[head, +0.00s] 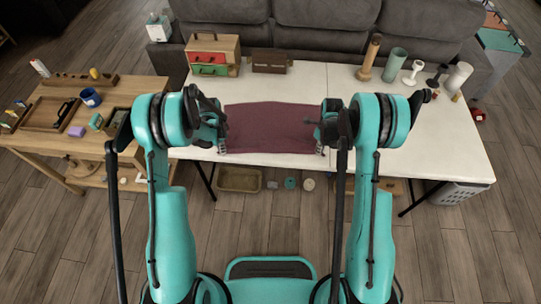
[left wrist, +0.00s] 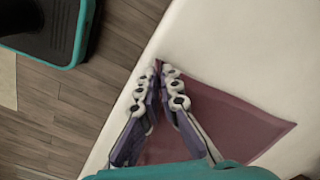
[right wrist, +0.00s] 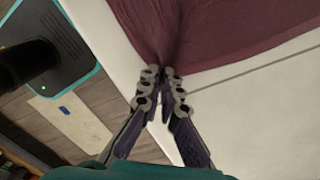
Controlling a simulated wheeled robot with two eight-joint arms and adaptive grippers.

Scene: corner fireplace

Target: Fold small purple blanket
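The small purple blanket (head: 270,128) lies spread on the white table, roughly a rectangle with a slightly bowed far edge. My left gripper (head: 222,150) is at its near left corner. In the left wrist view its fingertips (left wrist: 161,68) are together on a corner of the blanket (left wrist: 236,122). My right gripper (head: 320,150) is at the near right corner. In the right wrist view its fingertips (right wrist: 159,70) are closed on the blanket (right wrist: 215,30), and creases run into them. The arms hide parts of the blanket's sides.
The white table (head: 440,150) is clear right of the blanket. A small drawer box (head: 212,55) and a brown box (head: 270,61) stand behind it. Several vases and candle holders (head: 394,65) stand at back right. A wooden side table (head: 60,90) with clutter is at left.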

